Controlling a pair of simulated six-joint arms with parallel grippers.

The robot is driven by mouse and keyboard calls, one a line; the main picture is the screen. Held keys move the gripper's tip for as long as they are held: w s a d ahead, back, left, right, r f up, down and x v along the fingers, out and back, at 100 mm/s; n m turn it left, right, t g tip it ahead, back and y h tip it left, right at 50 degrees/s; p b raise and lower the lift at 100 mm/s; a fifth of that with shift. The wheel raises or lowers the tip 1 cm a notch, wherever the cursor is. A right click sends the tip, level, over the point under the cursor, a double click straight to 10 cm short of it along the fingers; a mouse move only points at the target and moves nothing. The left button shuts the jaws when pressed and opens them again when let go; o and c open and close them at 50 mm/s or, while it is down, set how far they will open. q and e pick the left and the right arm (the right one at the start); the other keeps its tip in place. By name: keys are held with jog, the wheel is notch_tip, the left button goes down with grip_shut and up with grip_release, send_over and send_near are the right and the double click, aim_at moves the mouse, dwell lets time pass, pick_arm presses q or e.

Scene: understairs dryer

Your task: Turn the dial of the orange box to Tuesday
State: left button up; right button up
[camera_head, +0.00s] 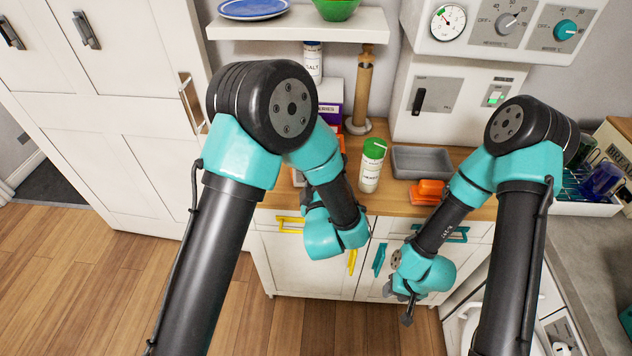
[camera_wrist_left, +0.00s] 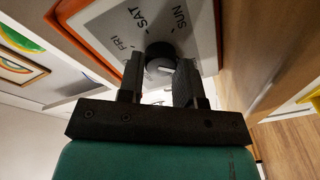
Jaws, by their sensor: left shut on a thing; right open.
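The orange box (camera_wrist_left: 103,58) shows close up in the left wrist view, with an orange rim and a white face lettered FRI, SAT and SUN. Its other day letters are hidden or unreadable. The dark round dial (camera_wrist_left: 160,62) sits between the fingers of my left gripper (camera_wrist_left: 160,80), which is shut on it. The dial carries a pale mark; I cannot tell which day it points to. In the head view, my left arm hides most of the box and the left fingertips. My right gripper (camera_head: 408,300) is open and empty, low before the cupboard doors.
On the wooden counter stand a green-lidded jar (camera_head: 371,165), a grey tray (camera_head: 421,162) and an orange object (camera_head: 429,191). A shelf (camera_head: 300,24) with a blue plate and green bowl hangs above. A dish rack (camera_head: 590,200) is at the right.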

pick_arm(q)
jog(key=shift+c, duration=0.9)
jog(key=shift+m, duration=0.3)
jog(key=m, duration=0.4)
jog(key=shift+m+t, duration=0.4)
jog(key=shift+m, duration=1.9)
jog(key=o, duration=0.9)
jog(key=shift+o, duration=0.2)
jog(key=shift+s+d, duration=0.1)
jog(key=s+d+f, duration=0.1)
jog(key=s, duration=1.6)
jog(key=shift+d, duration=0.15)
